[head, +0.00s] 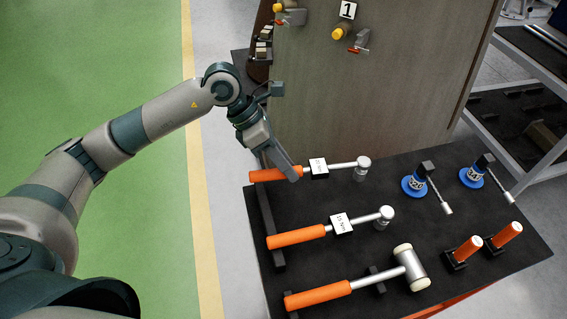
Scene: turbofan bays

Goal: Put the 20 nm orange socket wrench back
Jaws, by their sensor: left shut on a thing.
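The upper socket wrench (263,175) has an orange handle, a silver shaft and a round head, with a small white tag too small to read surely. It lies over the back part of the black table top (420,240). My left gripper (291,172) is shut on its orange handle, near the tag end. I cannot tell whether the wrench rests on its supports or is slightly above them. A second orange socket wrench (296,237) lies in front of it, with a white tag that seems to read 15 Nm. My right gripper is not in view.
An orange-handled mallet (318,295) lies at the front. Two blue-based tools (414,185) (471,177) and two orange-handled tools (468,248) (507,234) stand to the right. A brown panel (375,95) rises behind the table, and a metal rack (530,110) stands at the right.

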